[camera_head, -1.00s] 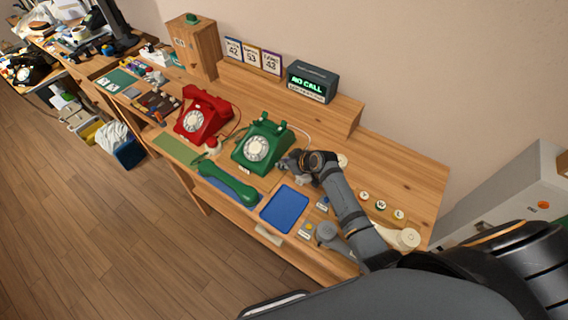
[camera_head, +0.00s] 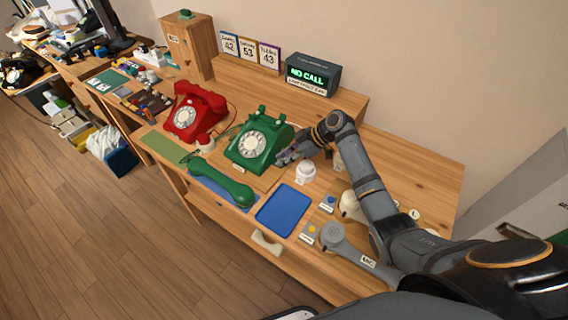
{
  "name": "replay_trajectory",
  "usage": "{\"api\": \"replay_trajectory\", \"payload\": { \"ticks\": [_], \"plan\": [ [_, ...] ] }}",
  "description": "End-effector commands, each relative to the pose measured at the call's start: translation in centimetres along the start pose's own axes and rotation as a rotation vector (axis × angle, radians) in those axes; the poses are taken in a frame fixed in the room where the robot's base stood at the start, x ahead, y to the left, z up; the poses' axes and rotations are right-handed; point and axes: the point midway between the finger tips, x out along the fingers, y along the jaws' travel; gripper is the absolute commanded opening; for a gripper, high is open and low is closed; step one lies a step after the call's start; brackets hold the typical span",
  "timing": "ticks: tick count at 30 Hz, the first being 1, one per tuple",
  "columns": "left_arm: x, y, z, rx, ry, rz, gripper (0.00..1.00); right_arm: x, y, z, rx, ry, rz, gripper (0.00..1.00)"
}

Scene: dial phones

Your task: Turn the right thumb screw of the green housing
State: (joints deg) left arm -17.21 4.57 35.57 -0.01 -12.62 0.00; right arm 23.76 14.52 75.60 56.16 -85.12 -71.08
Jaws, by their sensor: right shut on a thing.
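The green phone housing (camera_head: 258,140) stands on the wooden desk, its pale dial facing the front. Its green handset (camera_head: 222,184) lies off the cradle on a blue mat in front of it. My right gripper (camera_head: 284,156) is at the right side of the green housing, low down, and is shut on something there. The right thumb screw is hidden behind the fingers, so I cannot see it or how far it is turned. My left gripper is not in view.
A red phone (camera_head: 195,112) stands left of the green one. A blue tray (camera_head: 283,210) lies in front of my right arm. A white knob-like piece (camera_head: 305,173) stands beside the gripper. A "NO CALL" display (camera_head: 312,75) sits on the shelf behind.

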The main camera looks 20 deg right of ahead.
Motion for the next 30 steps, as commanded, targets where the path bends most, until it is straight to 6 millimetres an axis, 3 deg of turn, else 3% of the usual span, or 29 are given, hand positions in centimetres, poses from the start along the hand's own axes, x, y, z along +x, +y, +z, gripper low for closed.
{"api": "replay_trajectory", "payload": {
  "ticks": [6, 21, 22, 26, 30],
  "plan": [
    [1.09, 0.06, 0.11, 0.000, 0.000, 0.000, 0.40, 0.09, 0.10, 0.06, -0.039, 0.001, -0.039, 0.00],
    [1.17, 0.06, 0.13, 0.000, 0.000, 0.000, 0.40, 0.00, 0.07, -0.01, -0.049, -0.001, -0.050, 0.00],
    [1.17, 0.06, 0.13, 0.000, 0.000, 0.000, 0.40, 0.01, 0.07, -0.01, -0.049, -0.001, -0.050, 0.24],
    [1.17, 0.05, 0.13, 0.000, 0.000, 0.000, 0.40, 0.01, 0.08, -0.01, -0.049, -0.001, -0.050, 0.41],
    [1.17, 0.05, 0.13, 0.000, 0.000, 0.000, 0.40, 0.01, 0.08, -0.02, -0.049, 0.000, -0.050, 0.43]
  ]
}}
